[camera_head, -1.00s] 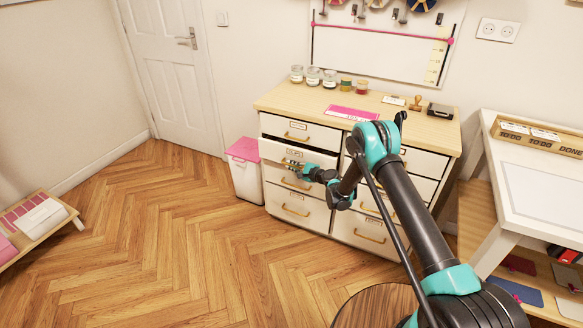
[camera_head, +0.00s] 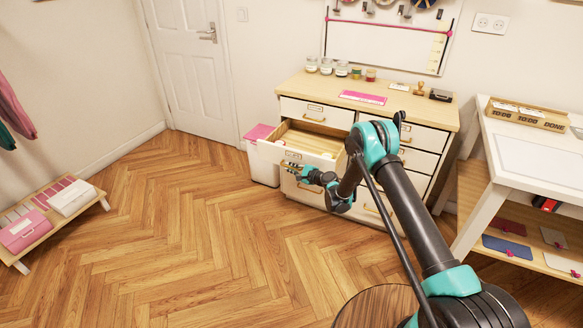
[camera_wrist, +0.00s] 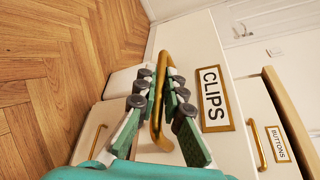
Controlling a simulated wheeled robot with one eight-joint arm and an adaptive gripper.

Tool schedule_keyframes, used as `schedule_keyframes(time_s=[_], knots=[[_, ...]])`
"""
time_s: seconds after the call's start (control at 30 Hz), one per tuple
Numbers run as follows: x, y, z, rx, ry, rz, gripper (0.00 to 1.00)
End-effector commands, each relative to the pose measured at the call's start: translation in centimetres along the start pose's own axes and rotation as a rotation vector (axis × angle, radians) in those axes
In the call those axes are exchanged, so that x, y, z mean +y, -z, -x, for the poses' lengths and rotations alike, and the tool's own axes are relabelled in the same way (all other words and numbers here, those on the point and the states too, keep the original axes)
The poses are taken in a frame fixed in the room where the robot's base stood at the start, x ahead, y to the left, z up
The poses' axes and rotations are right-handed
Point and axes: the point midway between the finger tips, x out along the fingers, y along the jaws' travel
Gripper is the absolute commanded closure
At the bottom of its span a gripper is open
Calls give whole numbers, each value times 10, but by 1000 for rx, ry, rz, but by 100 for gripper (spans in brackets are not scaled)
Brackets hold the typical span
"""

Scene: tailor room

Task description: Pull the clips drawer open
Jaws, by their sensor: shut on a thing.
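The clips drawer (camera_head: 266,151) is in the left column of the white dresser, second from the top. It stands well out from the dresser, and its light wooden inside shows in the head view. In the wrist view its front carries a brass-framed CLIPS label (camera_wrist: 214,98) and a brass bar handle (camera_wrist: 158,95). My gripper (camera_head: 290,167) is at the drawer's front. In the wrist view my gripper (camera_wrist: 165,90) has its green fingers on either side of the handle, shut on it. Some of the drawer's right side is hidden behind my arm.
The buttons drawer (camera_wrist: 277,143) above is shut. Jars (camera_head: 327,66) and a pink item (camera_head: 362,97) stand on the dresser top. A pink-lidded white bin (camera_head: 262,170) is left of the dresser, and a white table (camera_head: 545,160) is right. The wooden floor in front is clear.

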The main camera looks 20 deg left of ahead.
Motion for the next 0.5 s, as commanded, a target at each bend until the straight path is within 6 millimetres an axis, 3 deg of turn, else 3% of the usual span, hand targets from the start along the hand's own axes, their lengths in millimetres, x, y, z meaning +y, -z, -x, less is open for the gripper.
schedule_keyframes(time_s=[0.43, 0.47, 0.5], knots=[[1, 0, 2, 3, 2, 0, 100], [1, 0, 2, 3, 2, 0, 88], [1, 0, 2, 3, 2, 0, 83]])
